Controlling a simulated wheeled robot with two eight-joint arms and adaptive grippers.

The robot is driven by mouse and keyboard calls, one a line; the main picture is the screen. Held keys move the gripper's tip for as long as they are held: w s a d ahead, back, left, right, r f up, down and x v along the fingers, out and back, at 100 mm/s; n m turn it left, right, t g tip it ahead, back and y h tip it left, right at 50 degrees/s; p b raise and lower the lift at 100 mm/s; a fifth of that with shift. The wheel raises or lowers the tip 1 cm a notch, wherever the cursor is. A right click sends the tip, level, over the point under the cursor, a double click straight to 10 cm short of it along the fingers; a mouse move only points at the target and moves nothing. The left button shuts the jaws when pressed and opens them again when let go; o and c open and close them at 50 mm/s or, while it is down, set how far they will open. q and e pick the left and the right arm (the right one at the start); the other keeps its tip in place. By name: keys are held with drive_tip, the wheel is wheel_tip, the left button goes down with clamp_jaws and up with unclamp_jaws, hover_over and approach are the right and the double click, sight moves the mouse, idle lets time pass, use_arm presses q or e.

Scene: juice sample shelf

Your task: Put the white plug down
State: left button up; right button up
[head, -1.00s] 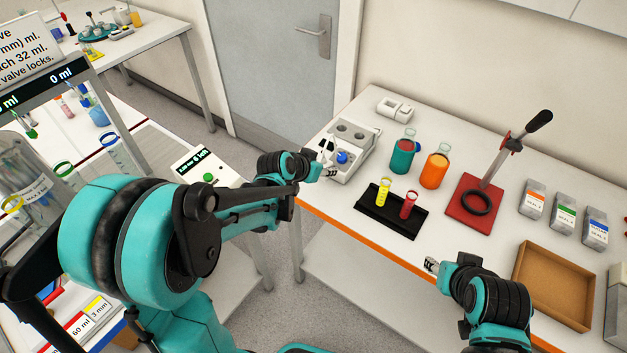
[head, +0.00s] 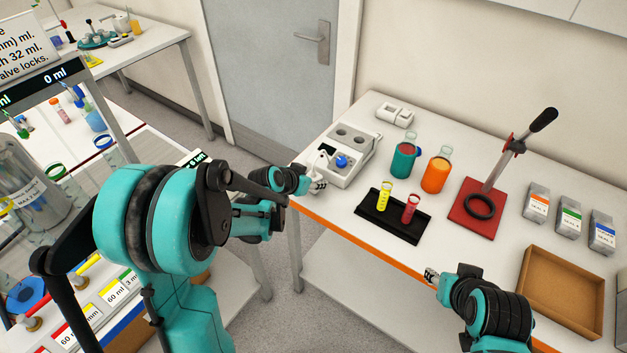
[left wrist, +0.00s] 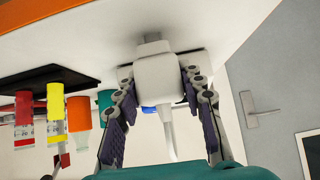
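The white plug (left wrist: 157,78) stands in front of my left gripper in the left wrist view, a pale tail hanging from it between the fingers. My left gripper (left wrist: 157,95) is open, one finger on each side with a narrow gap to the plug. In the head view my left gripper (head: 318,186) is at the table's left front edge, just in front of a small white shape (head: 321,160) that looks like the plug. Whether the plug rests on the table is hard to tell. My right gripper (head: 431,276) is by the table's front edge, its opening unclear.
A white device (head: 351,147) with a blue knob stands just behind. A black rack (head: 378,224) holds a yellow and a red tube. Teal (head: 403,162) and orange (head: 434,176) bottles, a red-based press (head: 463,211) and a brown tray (head: 556,284) lie further right.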

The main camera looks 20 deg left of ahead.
use_arm(q)
drive_tip(key=o, duration=0.4)
drive_tip(key=shift+s+r+p, duration=0.1)
drive_tip(key=shift+r+p, duration=0.25)
drive_tip(key=shift+p, duration=0.05)
drive_tip(key=p+v, duration=0.3)
drive_tip(key=v, duration=0.9)
drive_tip(key=s+d+r+n+g+y, duration=0.1)
drive_tip(key=s+n, duration=0.1)
drive_tip(key=s, duration=0.6)
drive_tip(key=s+d+r+n+g+y, duration=0.1)
drive_tip(key=s+d+r+n+y, duration=0.1)
drive_tip(key=s, duration=0.7)
drive_tip(key=shift+r, duration=0.25)
